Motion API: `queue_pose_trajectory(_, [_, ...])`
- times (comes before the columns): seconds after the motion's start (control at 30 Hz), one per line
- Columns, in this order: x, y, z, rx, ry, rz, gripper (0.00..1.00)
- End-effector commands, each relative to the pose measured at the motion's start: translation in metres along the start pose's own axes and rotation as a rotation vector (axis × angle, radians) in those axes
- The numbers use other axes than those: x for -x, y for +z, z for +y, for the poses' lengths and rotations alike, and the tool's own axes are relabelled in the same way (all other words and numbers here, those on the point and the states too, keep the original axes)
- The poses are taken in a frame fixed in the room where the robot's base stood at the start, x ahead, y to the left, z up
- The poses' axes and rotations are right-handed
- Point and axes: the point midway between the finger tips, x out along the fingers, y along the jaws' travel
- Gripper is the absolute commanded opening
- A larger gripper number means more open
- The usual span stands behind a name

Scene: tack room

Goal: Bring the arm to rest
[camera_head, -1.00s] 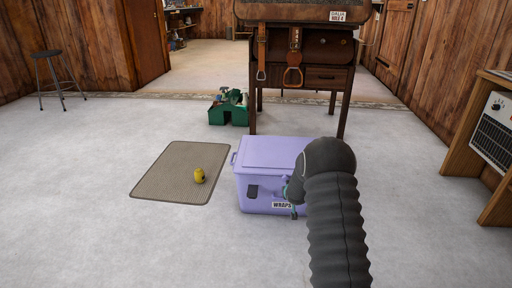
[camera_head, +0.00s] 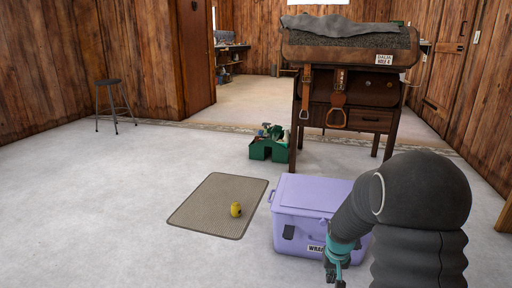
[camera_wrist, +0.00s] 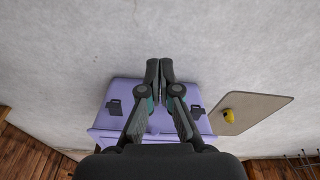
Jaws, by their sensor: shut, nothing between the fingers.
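My arm comes in at the lower right of the head view, its dark sleeved links covering part of the scene. My gripper (camera_head: 337,270) hangs in front of the lilac box (camera_head: 311,190), at the picture's lower edge. In the wrist view my gripper (camera_wrist: 160,66) is shut, its two fingertips together with nothing between them. The fingertips show against bare floor just past the edge of the lilac box (camera_wrist: 122,92). I cannot tell the exact gap between gripper and box. The box is closed, and its label is partly hidden by my arm.
A grey mat (camera_head: 205,207) with a yellow object (camera_head: 236,210) on it lies left of the box. A green tote (camera_head: 268,149) stands behind, beside a wooden saddle stand (camera_head: 345,92). A stool (camera_head: 115,103) is at the far left. Floor at the left is clear.

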Motion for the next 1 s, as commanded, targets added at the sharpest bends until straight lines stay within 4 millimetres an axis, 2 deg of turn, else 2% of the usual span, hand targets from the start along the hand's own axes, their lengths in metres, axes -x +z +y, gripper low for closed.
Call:
queue_pose_trajectory(0.03, [0.023, 0.011, -0.003, 0.001, -0.001, -0.007, 0.0])
queue_pose_trajectory(0.1, [0.047, 0.028, -0.006, 0.003, -0.003, -0.024, 0.0])
queue_pose_trajectory(0.4, [0.139, 0.098, -0.018, 0.015, -0.011, -0.053, 0.0])
queue_pose_trajectory(0.7, [0.21, 0.163, -0.027, 0.035, -0.019, -0.012, 0.0])
queue_pose_trajectory(1.0, [0.268, 0.209, -0.034, 0.062, -0.032, 0.132, 0.0])
